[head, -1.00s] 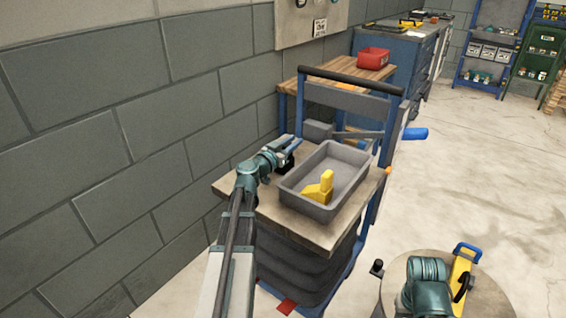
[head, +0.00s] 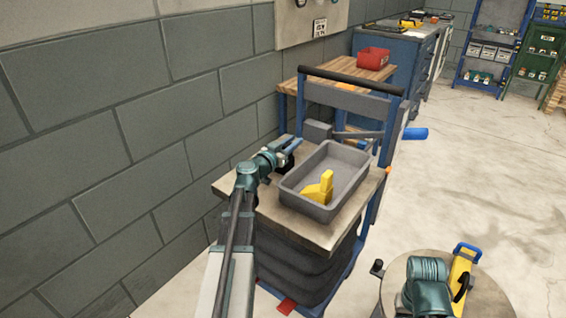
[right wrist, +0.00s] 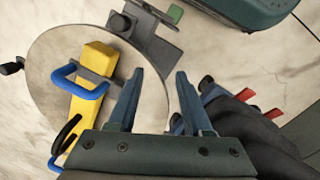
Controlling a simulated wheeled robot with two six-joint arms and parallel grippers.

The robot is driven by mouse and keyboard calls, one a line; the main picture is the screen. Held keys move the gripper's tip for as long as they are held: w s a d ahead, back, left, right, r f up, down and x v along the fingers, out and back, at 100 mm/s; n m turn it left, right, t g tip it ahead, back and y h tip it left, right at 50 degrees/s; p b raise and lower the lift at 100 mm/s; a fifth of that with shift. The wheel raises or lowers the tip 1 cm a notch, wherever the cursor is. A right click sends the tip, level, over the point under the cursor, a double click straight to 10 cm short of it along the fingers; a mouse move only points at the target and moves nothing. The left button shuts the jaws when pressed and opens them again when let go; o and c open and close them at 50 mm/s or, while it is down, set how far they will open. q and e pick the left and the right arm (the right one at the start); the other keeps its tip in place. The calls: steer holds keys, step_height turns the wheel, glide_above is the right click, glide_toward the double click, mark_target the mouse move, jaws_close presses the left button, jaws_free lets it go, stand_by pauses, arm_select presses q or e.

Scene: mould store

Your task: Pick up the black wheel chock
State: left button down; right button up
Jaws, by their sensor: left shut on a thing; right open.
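My left gripper (head: 284,147) is at the back left of the wooden cart top, beside the grey tray. It is shut on a small dark thing (head: 284,166), which looks like the black wheel chock; the gripper and arm hide much of it. I cannot tell whether it touches the cart top. My right gripper (right wrist: 160,85) is open, with nothing between its fingers, above the edge of a round table.
The grey tray (head: 289,196) holds a yellow wedge-like piece (head: 318,189). A yellow tool with a blue handle (head: 463,268) lies on the round table (head: 490,300). A block wall (head: 110,150) runs along the left. Open floor lies to the right.

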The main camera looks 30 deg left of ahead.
stand_by(0.4)
step_height(320, 180, up, 10)
steer(key=p, duration=1)
steer(key=shift+a+r, duration=0.1)
steer(key=shift+r, duration=0.05)
